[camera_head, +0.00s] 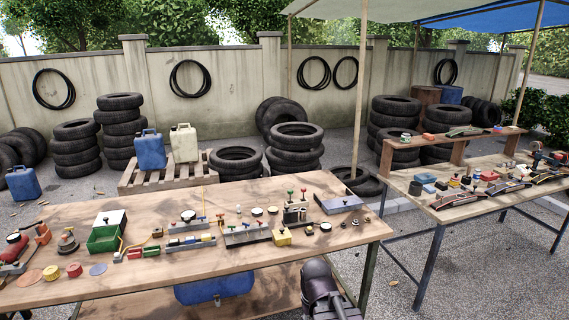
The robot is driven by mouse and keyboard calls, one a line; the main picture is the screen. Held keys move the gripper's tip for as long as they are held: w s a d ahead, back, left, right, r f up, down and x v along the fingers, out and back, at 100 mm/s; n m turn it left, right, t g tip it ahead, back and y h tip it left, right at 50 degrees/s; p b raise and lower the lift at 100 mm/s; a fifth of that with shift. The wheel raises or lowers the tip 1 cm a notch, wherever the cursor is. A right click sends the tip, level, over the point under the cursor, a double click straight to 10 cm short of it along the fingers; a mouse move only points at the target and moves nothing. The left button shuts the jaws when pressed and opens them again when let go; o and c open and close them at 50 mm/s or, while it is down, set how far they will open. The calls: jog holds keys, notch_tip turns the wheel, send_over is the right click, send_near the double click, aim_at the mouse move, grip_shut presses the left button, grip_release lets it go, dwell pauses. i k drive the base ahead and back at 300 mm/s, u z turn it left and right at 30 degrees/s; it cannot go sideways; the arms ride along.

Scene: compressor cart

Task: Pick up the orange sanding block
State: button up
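No orange sanding block can be told for certain at this size. A small orange-red block (428,136) lies on the raised shelf of the right table. An orange piece (43,235) stands at the left end of the front table, among tools. Either could be the block; their details are too small to tell. My gripper (318,272) shows as a dark shape at the bottom, in front of the front table's edge, apart from both pieces. Its fingers cannot be made out.
The front wooden table (349,237) holds a green box (104,237), gauges, valves and small parts. The right table (467,209) carries several long tools and small blocks. A gap of gravel lies between the tables. Tyre stacks and a pallet (142,182) stand behind.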

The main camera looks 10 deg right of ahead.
aim_at(428, 136)
jog(key=z, duration=0.05)
jog(key=i, duration=0.15)
jog(key=u, duration=1.75)
jog(key=k, duration=0.05)
jog(key=z, duration=3.55)
jog(key=i, duration=2.3)
